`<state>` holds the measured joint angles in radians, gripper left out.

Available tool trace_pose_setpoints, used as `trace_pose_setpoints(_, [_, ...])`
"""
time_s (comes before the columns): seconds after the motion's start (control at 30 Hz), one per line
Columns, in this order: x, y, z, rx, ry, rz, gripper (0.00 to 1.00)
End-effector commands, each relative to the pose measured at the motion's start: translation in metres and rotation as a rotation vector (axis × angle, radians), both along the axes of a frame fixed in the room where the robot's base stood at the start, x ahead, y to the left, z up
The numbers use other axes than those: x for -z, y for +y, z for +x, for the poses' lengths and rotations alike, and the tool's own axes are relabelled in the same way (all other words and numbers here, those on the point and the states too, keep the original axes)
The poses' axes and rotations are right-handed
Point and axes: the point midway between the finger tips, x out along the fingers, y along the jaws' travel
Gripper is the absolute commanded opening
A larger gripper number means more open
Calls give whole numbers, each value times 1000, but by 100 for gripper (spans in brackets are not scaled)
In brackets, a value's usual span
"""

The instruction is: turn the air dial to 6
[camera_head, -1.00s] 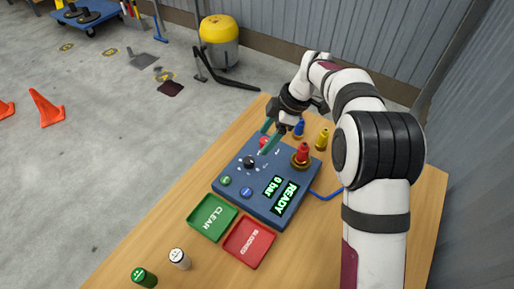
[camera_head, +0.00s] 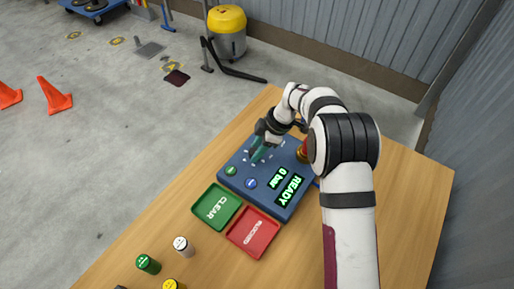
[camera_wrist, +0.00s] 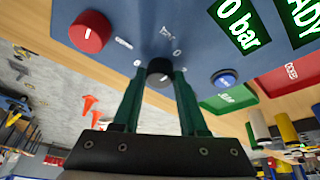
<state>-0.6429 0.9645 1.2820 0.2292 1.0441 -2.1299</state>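The blue console (camera_head: 266,181) sits on the wooden table. Its display (camera_head: 290,183) reads READY and 0 bar. In the wrist view the black dial (camera_wrist: 159,67) with a white pointer mark lies between the two green fingertips of my gripper (camera_wrist: 160,76). The fingers are apart, one on each side of the dial; I see no clear contact. In the head view my gripper (camera_head: 259,153) is over the console and hides the dial.
A green CLEAR tray (camera_head: 217,205) and a red tray (camera_head: 254,232) lie in front of the console. Several small cylinders, one green (camera_head: 148,264), stand at the near left.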

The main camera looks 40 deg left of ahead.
Motion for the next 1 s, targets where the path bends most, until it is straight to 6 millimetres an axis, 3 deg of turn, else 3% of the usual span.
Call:
trace_pose_setpoints(0.03, [0,0,0,0,0,0,31])
trace_pose_setpoints(0.2, [0,0,0,0,0,0,1])
trace_pose_setpoints(0.63, [-1,-1,-1,63,-1,-1,0])
trace_pose_setpoints(1.0, [-1,-1,-3,360,1,-1,0])
